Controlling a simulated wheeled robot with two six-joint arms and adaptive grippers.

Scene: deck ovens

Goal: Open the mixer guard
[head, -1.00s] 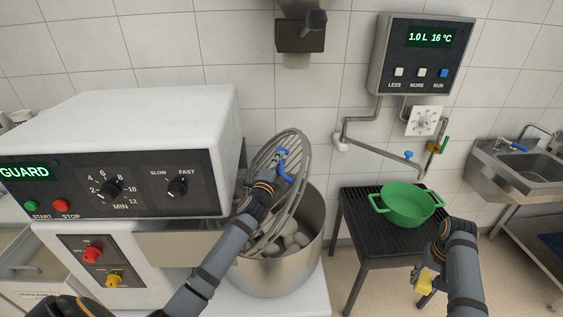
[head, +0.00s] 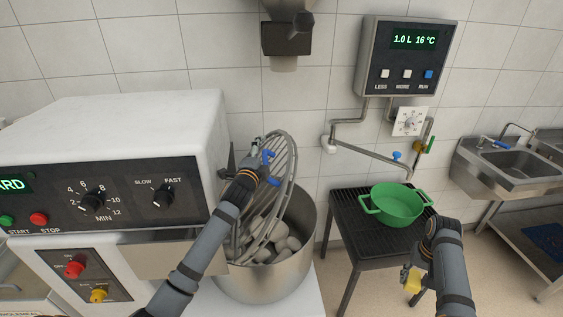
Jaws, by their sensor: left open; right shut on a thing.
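The mixer guard (head: 291,172), a round grey wire grille, stands steeply tilted up over the steel bowl (head: 268,285), at the mixer's (head: 118,135) right side. Its blue handle (head: 268,177) shows near my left gripper (head: 256,146). That gripper is open at the upper left part of the guard, beside the handle; whether it touches the bars I cannot tell. The bowl holds several pale lumps (head: 279,243). My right gripper (head: 418,270) is low at the right, shut on a small yellow thing (head: 412,281), partly hidden by the wrist.
A green two-handled pot (head: 398,204) stands on a dark slatted stand (head: 346,219) right of the bowl. Above it are a water pipe (head: 372,154) and a wall panel (head: 412,62) reading 1.0 L 16 °C. A steel sink (head: 513,161) is at the far right.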

